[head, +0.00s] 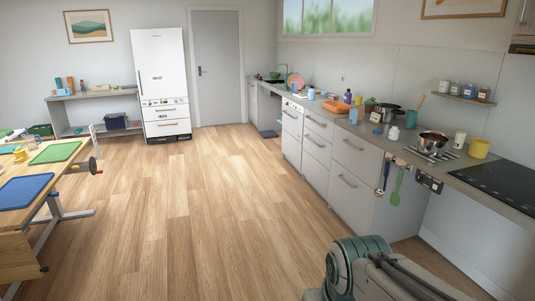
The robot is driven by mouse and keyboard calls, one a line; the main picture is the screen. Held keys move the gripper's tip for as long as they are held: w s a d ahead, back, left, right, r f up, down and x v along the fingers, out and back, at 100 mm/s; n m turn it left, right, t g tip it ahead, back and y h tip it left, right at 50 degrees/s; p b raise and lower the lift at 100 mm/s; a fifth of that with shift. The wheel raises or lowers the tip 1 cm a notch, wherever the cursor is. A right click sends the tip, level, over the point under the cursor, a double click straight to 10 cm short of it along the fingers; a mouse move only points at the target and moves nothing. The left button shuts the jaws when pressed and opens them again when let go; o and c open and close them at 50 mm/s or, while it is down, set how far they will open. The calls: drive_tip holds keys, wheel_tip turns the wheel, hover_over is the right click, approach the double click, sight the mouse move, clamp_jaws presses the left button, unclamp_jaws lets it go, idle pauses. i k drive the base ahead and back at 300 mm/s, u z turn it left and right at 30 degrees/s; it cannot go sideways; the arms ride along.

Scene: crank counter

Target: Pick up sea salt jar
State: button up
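Several small jars with dark and pale contents stand on a wall shelf at the right in the head view, among them a jar at its left end (445,87) and a dark one at its right end (483,94). A small white jar (394,133) stands on the counter below and to the left. Labels are too small to read, so I cannot tell which is the sea salt jar. My gripper is not in view; only a part of my own arm shows at the bottom right.
The counter (408,150) along the right wall holds a steel pot (431,143), a yellow mug (479,148) and a black cooktop (497,181). A green spatula (396,186) hangs at its front. A wooden table (50,225) stands left. The floor between is clear.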

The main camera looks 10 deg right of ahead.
sight(393, 135)
drive_tip(key=i, duration=1.55)
drive_tip(key=z, duration=0.4)
drive_tip(key=i, duration=1.7)
drive_tip(key=z, duration=1.05)
drive_tip(key=i, duration=1.45)
drive_tip(key=z, duration=0.55)
